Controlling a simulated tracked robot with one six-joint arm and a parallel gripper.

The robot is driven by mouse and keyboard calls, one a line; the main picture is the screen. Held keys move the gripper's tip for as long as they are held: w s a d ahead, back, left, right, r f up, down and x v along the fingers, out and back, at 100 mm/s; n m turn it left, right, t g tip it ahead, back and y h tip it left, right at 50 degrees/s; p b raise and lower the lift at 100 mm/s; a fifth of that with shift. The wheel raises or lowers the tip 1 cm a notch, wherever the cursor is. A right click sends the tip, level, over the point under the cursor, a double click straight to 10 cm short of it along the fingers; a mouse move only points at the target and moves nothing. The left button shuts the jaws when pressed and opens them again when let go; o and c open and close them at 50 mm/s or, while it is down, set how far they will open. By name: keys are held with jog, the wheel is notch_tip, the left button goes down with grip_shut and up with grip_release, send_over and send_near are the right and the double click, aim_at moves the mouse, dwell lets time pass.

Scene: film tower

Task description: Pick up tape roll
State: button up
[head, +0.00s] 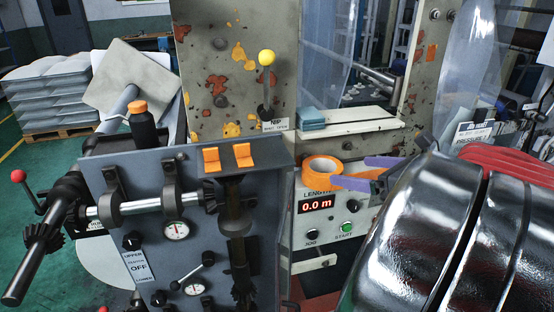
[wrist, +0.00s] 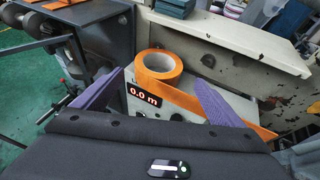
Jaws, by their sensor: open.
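The orange tape roll (head: 322,165) lies on the panel's top ledge, above the red "0.0 m" display. In the wrist view the tape roll (wrist: 158,64) shows its open core, and a loose orange strip runs right from it, passing behind the right finger. My gripper (head: 350,171) has purple fingers and comes in from the right in the head view, its tips close to the roll. In the wrist view my gripper (wrist: 159,76) is open, with the roll seen between and beyond the tips. I cannot tell whether either finger touches the tape.
The control panel (head: 314,225) with display and buttons is below the roll. A white shelf (head: 350,124) with blue pads (head: 312,118) is behind it.

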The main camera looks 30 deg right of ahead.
aim_at(337, 173)
jog(key=shift+x, duration=3.55)
jog(key=shift+x, duration=2.6)
jog(key=shift+a, duration=0.1)
jog(key=shift+c, duration=0.2)
jog(key=c, duration=0.7)
